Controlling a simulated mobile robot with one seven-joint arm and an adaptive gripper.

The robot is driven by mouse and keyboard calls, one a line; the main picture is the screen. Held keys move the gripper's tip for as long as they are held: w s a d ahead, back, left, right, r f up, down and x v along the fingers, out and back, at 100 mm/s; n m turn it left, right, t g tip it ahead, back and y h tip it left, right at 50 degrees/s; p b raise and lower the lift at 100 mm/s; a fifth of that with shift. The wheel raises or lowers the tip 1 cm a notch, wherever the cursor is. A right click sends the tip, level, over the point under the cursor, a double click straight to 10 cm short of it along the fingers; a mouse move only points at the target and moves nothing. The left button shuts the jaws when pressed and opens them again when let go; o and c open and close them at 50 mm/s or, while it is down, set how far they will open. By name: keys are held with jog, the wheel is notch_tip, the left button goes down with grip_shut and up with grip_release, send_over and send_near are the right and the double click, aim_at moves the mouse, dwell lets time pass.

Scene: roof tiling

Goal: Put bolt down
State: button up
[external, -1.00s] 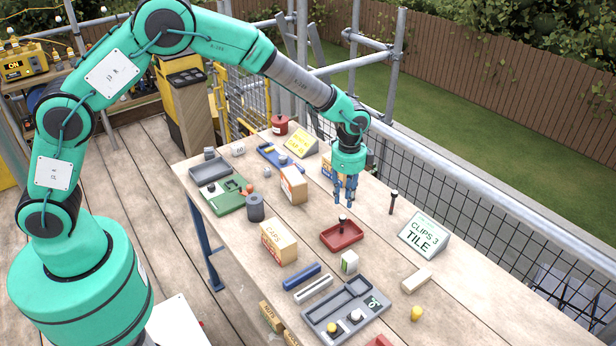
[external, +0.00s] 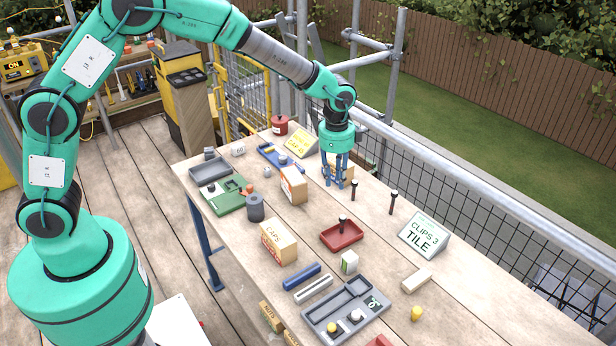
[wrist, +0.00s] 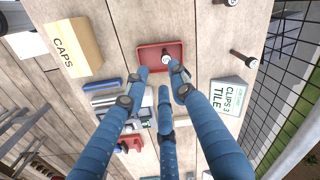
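One dark bolt (external: 352,188) stands on the bench just right of my gripper (external: 336,184). A second bolt (external: 393,201) stands farther right, by the "CLIPS 3 TILE" sign. A third bolt (external: 342,223) stands in the red tray (external: 357,240). In the wrist view, the red tray (wrist: 148,54) and its bolt (wrist: 167,60) lie beyond my gripper (wrist: 160,80), with the other bolts (wrist: 242,56) at the right and top edge. My blue fingers are spread apart and I see nothing between them. They hang above the bench, partly in front of a small carton.
The CAPS box (external: 278,241) stands left of the tray, and the "CLIPS 3 TILE" sign (external: 424,235) to its right. A grey tray (external: 346,309) lies at the front. The mesh railing (external: 500,240) runs along the far side. Bare bench lies around the two standing bolts.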

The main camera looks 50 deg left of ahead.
jog(key=s+a+r+n+t, duration=0.1)
jog(key=s+a+r+n, duration=0.1)
jog(key=s+a+r, duration=0.5)
jog(key=s+a+r+n+t, duration=0.1)
jog(key=s+a+r+n, duration=0.1)
jog(key=s+r, duration=0.45)
jog(key=s+a+r+n+t, duration=0.1)
jog(key=s+a+r, duration=0.4)
jog(key=r, duration=0.4)
jog(key=s+a+r+n+t, duration=0.1)
jog(key=s+a+n, duration=0.2)
jog(key=s, duration=0.9)
jog(key=s+a+r+n+t, duration=0.1)
jog(key=s+a+r+n, duration=0.1)
jog(key=s, duration=1.1)
jog(key=a+n, duration=0.1)
jog(key=a, duration=0.1)
jog(key=shift+s+a+r, duration=0.2)
jog(key=shift+a, duration=0.15)
jog(key=shift+f, duration=0.1)
jog(key=shift+f+b, duration=0.45)
jog(key=shift+b, duration=0.1)
